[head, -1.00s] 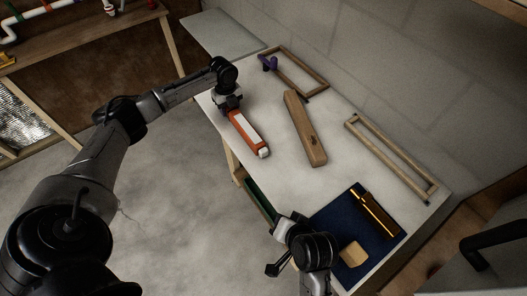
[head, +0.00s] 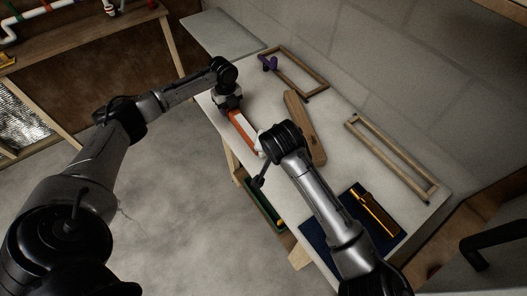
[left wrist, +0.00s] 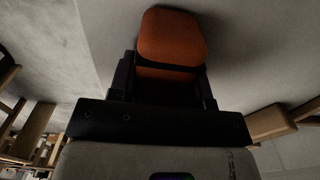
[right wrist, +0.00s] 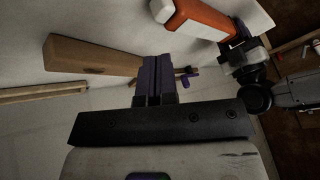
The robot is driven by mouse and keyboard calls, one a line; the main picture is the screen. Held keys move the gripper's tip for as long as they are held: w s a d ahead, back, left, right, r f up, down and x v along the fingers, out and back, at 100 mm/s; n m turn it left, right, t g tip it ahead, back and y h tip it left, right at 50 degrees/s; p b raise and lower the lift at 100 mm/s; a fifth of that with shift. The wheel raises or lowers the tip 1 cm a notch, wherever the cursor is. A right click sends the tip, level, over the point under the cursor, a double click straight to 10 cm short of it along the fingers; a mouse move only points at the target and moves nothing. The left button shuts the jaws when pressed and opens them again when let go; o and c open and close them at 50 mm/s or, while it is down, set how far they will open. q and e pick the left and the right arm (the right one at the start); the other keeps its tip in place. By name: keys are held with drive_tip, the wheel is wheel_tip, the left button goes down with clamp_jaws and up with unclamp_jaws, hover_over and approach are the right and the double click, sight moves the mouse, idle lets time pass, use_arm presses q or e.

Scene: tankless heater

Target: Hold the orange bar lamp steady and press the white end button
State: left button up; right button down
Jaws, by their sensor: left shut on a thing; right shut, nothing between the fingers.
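A wooden block (head: 296,112) lies right of the lamp. Two wooden frames (head: 301,73) (head: 390,160) lie along the wall side, a purple clamp-like item (head: 268,63) by the far one. A dark blue mat (head: 387,236) with a brass-coloured piece (head: 377,212) is at the near end.

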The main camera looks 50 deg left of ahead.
use_arm(q)
drive_tip(key=shift+f, duration=0.1)
use_arm(e)
drive_tip(key=shift+w+f, duration=0.15)
drive_tip(key=shift+f, duration=4.25)
drive_tip(key=shift+a, duration=0.15)
drive_tip(key=shift+w+a, duration=0.15)
drive_tip(key=shift+a, duration=0.4)
drive_tip(key=shift+d, duration=0.6)
wheel_tip(320, 180, up, 7)
